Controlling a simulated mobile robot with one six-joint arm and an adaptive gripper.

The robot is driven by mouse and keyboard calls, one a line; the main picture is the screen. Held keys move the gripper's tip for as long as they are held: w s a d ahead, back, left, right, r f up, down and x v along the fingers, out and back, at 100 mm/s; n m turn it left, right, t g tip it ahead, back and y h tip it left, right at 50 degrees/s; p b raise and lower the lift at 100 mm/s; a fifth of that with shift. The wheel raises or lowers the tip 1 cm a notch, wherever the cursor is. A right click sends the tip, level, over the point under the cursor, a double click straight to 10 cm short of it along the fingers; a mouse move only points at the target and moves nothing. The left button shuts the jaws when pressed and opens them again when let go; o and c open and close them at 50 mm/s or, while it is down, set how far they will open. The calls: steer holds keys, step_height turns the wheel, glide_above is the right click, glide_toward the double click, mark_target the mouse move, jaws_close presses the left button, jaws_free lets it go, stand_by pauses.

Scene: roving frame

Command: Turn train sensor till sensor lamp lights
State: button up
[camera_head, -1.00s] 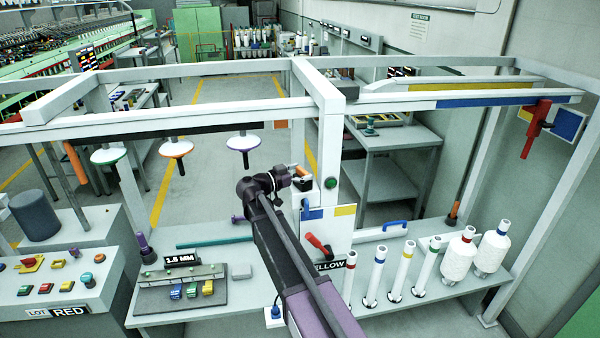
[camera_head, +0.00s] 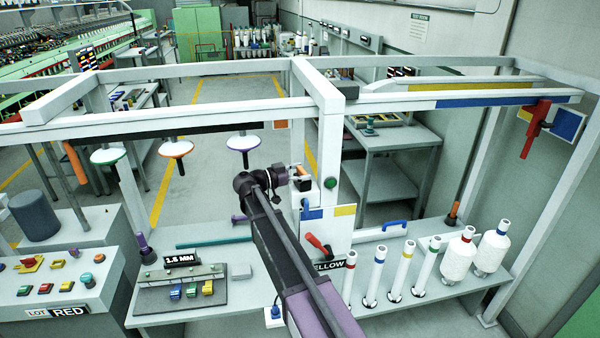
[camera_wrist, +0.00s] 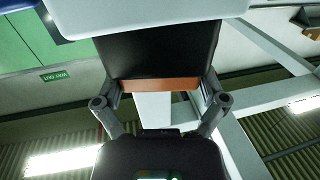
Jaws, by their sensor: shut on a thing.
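The sensor is a small black block with an orange-brown edge. In the wrist view the black block (camera_wrist: 158,52) sits between the two fingers of my gripper (camera_wrist: 160,88), which is shut on it at its sides. In the head view my gripper (camera_head: 299,178) is at the white post, and the sensor (camera_head: 305,184) is small and partly hidden there. A round dark green lamp (camera_head: 331,183) is on the post just right of it. I cannot tell that it is lit.
A panel (camera_head: 325,235) with blue and yellow patches and a red lever (camera_head: 318,243) hangs below my gripper. White tubes and bobbins (camera_head: 459,253) stand right on the bench. Hanging discs (camera_head: 243,142) are to the left. A white frame beam (camera_head: 200,115) runs above.

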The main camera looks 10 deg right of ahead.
steer(key=shift+m+g, duration=1.2)
steer(key=shift+g, duration=0.7)
steer(key=o, duration=0.8)
steer(key=shift+a, duration=0.1)
steer(key=shift+a, duration=0.5)
steer(key=a, duration=1)
steer(key=shift+a, duration=0.4)
